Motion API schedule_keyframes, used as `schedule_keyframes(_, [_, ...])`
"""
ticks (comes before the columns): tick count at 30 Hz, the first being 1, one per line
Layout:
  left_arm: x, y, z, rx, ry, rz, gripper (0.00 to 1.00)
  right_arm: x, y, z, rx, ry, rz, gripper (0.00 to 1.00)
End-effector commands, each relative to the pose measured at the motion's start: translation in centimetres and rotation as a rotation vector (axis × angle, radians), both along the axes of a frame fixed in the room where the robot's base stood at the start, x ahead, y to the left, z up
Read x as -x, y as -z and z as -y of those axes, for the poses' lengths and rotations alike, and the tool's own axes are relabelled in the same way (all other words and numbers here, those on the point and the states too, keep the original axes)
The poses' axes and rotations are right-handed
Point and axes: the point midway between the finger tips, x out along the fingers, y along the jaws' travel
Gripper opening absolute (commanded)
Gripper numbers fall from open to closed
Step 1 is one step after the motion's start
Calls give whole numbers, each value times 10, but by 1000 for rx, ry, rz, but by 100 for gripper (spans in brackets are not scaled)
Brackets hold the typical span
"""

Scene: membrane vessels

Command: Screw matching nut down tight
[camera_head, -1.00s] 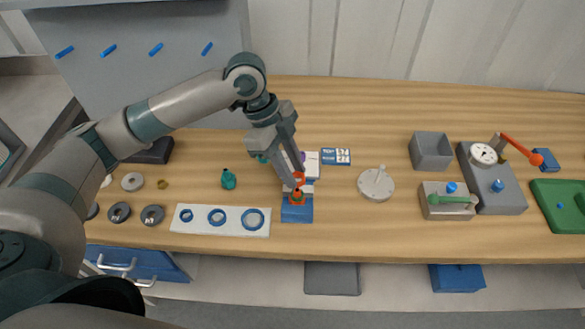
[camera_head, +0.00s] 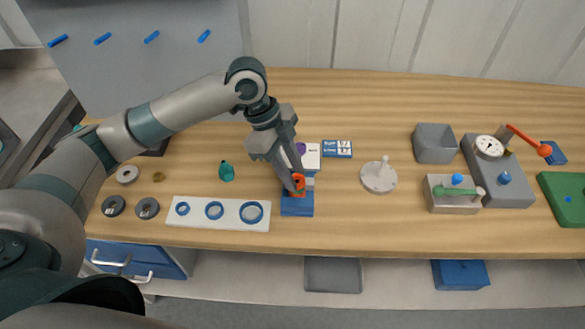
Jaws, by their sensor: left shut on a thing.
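My left gripper (camera_head: 293,183) points down over a blue block stand (camera_head: 297,207) near the middle front of the table. It is shut on an orange-red part (camera_head: 298,179), which looks like the nut, at the top of the stand. A small green piece shows at the fingertips, and the fingers partly hide it. Whether the nut is seated on a thread cannot be told. My right gripper is not in view.
A white plate with several blue rings (camera_head: 176,223) lies left of the stand. A teal vessel (camera_head: 227,172), grey discs (camera_head: 147,208) and a white disc with a post (camera_head: 378,178) stand nearby. A grey bin (camera_head: 434,145) and a gauge unit (camera_head: 500,187) are at right.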

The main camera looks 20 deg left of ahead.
Motion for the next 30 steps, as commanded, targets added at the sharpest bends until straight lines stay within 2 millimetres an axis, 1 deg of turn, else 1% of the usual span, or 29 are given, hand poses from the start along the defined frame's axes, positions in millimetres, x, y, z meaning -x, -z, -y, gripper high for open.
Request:
schedule_keyframes(10, [0,1,0,0,0,0,6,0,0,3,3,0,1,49])
schedule_keyframes(11, [0,1,0,0,0,0,32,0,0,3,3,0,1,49])
schedule_keyframes(12, [0,1,0,0,0,0,41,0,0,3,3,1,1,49])
schedule_keyframes(13, [0,1,0,0,0,0,48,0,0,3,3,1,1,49])
schedule_keyframes(23, [0,0,0,0,0,1,49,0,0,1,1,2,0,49])
schedule_keyframes(26, [-1,-2,-1,0,-1,2,49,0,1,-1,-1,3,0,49])
schedule_keyframes(30, [-2,-11,-5,0,-2,3,49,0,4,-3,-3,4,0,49])
